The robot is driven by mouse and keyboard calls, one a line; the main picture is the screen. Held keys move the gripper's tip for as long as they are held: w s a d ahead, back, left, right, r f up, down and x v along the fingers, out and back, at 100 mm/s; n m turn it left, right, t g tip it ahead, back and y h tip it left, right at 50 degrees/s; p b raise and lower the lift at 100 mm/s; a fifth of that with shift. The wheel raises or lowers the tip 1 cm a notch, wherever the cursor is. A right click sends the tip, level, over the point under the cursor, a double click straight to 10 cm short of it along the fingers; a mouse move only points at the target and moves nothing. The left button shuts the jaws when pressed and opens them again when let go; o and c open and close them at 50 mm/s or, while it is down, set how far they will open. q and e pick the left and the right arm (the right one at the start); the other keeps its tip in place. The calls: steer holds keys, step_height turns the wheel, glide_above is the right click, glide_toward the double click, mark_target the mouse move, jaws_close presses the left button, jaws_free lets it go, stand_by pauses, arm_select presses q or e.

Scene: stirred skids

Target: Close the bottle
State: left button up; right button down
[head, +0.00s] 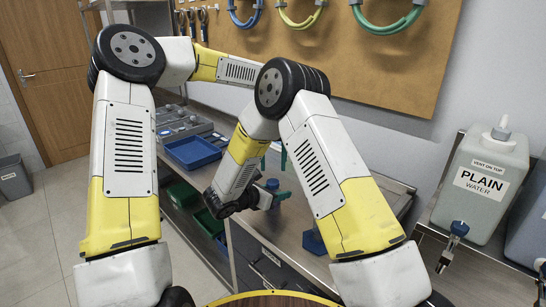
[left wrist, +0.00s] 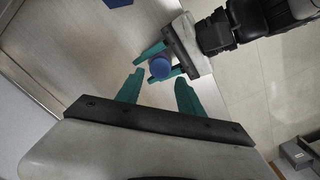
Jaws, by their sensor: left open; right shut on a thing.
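A blue bottle (head: 272,184) is in the jaws of my right gripper (head: 276,197), above the metal bench. In the left wrist view its round blue top (left wrist: 160,68) faces the camera between the green fingers of my right gripper (left wrist: 164,61). I cannot tell whether that top is a cap. My left gripper (left wrist: 158,92) is open and empty, its fingertips just short of the bottle. In the head view my left gripper (head: 273,159) shows only as green fingertips above the bottle; my right arm hides the rest.
A blue piece (head: 313,241) lies on the metal bench (head: 290,228) near its front. A blue tray (head: 192,152) and grey bins are farther back. A large water canister (head: 482,185) with a tap stands at right. Coloured hoses hang on the wall board.

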mark_target(273, 182)
arm_select(q)
step_height(273, 182, down, 6)
steer(key=shift+r, duration=0.1)
stand_by(0.4)
jaws_close()
steer(key=m, duration=1.4)
steer(key=shift+m, duration=0.3)
steer(key=m, duration=0.4)
steer(key=shift+o, duration=1.3)
jaws_free()
